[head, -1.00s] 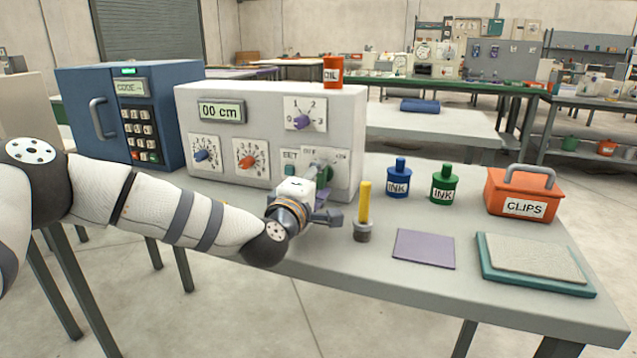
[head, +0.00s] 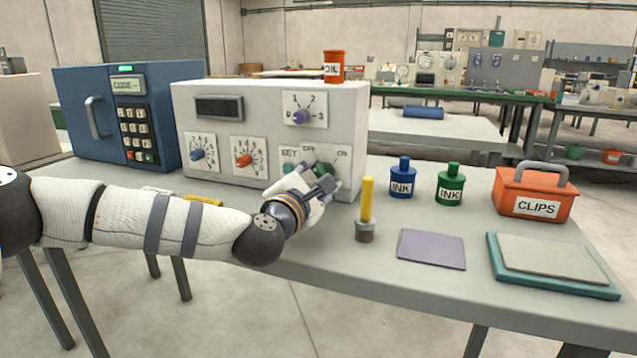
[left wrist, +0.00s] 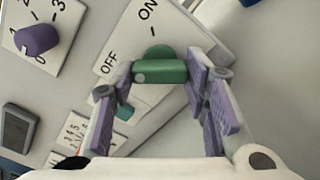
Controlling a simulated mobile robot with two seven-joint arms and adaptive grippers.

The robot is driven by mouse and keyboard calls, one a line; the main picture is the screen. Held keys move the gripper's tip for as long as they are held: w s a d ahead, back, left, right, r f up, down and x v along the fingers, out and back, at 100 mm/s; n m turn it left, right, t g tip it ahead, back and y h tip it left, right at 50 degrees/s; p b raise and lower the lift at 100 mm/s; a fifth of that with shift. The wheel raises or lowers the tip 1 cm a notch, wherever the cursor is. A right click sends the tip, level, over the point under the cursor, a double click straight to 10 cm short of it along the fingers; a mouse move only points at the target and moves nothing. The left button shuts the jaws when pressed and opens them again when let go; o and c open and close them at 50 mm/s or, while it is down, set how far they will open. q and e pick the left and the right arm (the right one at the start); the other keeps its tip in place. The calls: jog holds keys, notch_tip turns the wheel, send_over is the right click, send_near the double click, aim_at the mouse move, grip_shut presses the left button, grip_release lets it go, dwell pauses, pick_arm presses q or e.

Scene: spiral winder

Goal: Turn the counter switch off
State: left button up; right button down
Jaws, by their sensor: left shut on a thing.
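The counter switch is a green knob (left wrist: 160,70) on a white plate marked OFF and ON. Its small pale dot is at the end on the OFF side in the left wrist view. My left gripper (left wrist: 161,76) is shut on this knob, with one purple-padded finger at each end. In the head view the left gripper (head: 322,183) is at the lower right of the grey winder's front (head: 260,113) and hides most of the switch plate. The counter display (head: 219,107) is dark. My right gripper is not in view.
The blue keypad box (head: 120,115) stands left of the winder. A yellow stick in a grey holder (head: 366,205) stands just right of my left gripper. Ink bottles (head: 402,180) and an orange clips box (head: 533,193) are further right. An oil can (head: 334,66) stands on top.

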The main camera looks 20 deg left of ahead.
pick_arm(q)
jog(key=shift+n, duration=0.3)
jog(key=o, duration=1.1)
jog(key=shift+o, duration=0.2)
jog(key=s, duration=1.2)
jog(key=shift+a, duration=0.15)
